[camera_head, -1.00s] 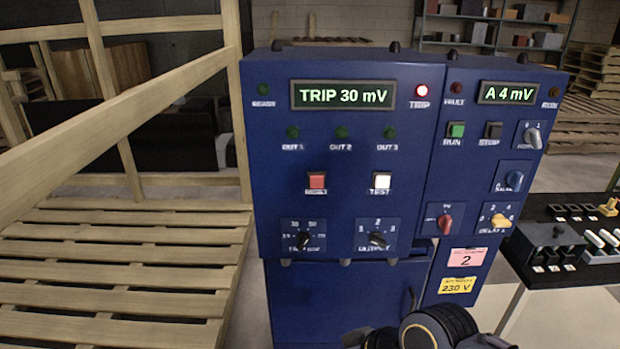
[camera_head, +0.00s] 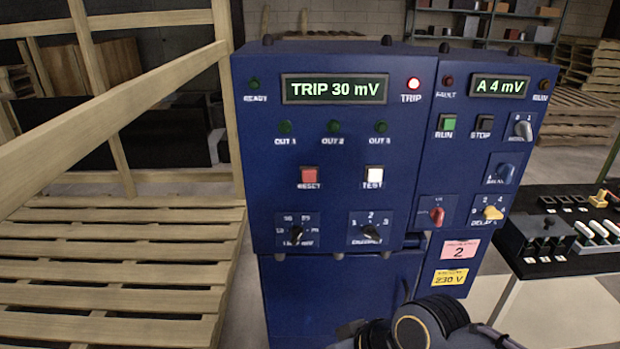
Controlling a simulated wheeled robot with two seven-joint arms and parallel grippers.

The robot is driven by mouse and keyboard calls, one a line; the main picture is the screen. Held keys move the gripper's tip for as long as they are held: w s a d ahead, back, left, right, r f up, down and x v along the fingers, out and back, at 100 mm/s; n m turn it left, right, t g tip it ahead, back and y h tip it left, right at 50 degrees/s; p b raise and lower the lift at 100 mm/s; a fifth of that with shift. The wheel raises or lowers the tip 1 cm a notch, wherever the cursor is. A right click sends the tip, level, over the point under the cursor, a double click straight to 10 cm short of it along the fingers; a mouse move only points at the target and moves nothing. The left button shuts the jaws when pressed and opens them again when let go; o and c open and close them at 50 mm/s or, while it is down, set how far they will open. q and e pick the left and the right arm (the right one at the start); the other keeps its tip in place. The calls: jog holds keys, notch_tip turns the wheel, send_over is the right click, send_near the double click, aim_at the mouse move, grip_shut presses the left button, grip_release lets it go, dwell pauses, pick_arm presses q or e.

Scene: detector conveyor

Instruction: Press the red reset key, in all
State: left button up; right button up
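The left display (camera_head: 334,89) reads "TRIP 30 mV", and the red TRIP lamp (camera_head: 413,83) is lit. Part of one of my arms shows at the bottom, in front of the cabinet's lower part and well below the key. No gripper fingers show, and nothing touches the key.
Green RUN (camera_head: 447,123) and dark STOP (camera_head: 482,124) keys are on the right panel, above several rotary knobs. Wooden pallets (camera_head: 110,270) and rails fill the left. A dark bench with small parts (camera_head: 545,240) stands at the right. The space before the key is clear.

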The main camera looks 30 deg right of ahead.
grip_shut()
dwell(1.5)
